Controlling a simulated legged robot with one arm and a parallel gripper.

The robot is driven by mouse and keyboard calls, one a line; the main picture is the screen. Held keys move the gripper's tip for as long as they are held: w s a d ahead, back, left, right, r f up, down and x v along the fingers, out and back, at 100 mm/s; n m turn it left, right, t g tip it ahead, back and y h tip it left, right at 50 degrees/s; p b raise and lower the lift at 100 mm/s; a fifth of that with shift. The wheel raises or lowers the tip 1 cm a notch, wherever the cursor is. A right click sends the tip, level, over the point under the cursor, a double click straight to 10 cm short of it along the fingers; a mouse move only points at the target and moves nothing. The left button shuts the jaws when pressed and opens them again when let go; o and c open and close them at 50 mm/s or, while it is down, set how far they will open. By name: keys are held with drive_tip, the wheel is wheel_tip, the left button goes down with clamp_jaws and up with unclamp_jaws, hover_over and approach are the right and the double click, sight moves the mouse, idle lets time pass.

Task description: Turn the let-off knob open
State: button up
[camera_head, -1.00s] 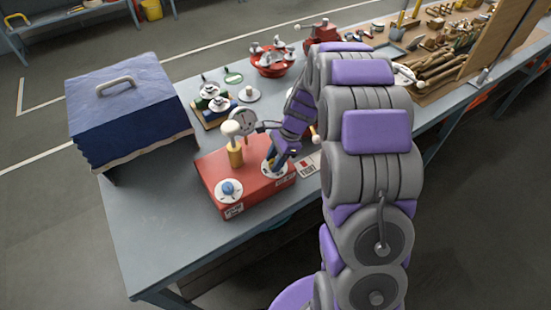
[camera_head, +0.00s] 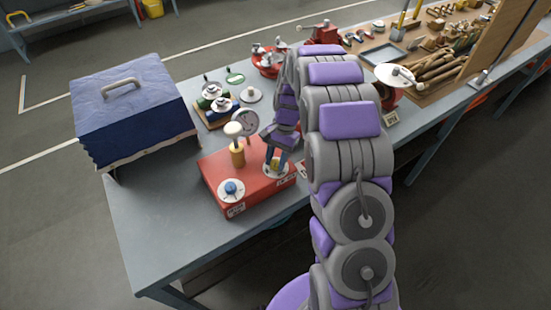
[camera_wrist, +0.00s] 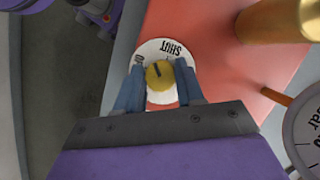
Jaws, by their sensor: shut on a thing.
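The let-off knob (camera_wrist: 159,76) is yellow with a dark pointer mark. It sits on a white dial (camera_wrist: 150,47) whose "SHUT" label reads upside down in the wrist view; a second small label at the left is too small to read. The knob's mark points up in that view, slightly left of "SHUT". My gripper (camera_wrist: 159,68) has its two blue fingers closed on the knob's sides.
The red box also bears a blue knob (camera_head: 231,188), a brass post (camera_head: 237,155) with a pale top, and a round gauge (camera_head: 246,122) close to my wrist. A blue case (camera_head: 130,110) stands left. Small fittings (camera_head: 220,104) lie behind. The table's front left is clear.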

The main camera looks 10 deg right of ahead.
drive_tip(key=n, duration=0.1)
drive_tip(key=n+h, duration=0.1)
drive_tip(key=n, duration=0.2)
drive_tip(key=shift+w+n+g+h, duration=0.25)
drive_tip(key=shift+n+g+h, duration=0.05)
drive_tip(key=shift+g, duration=0.1)
drive_tip(key=shift+a+n+h+p, duration=0.15)
drive_tip(key=shift+n+h+p, duration=0.55)
drive_tip(key=shift+n, duration=1.6)
drive_tip(key=shift+h, duration=0.3)
drive_tip(key=o, duration=0.9)
drive_tip(key=shift+w, duration=0.1)
drive_tip(key=shift+o, duration=0.7)
drive_tip(key=p+v, duration=0.1)
drive_tip(key=v, duration=1.6)
drive_tip(key=shift+w+p, duration=0.2)
drive_tip(key=shift+p, duration=0.15)
drive_tip(key=shift+s+r, duration=0.1)
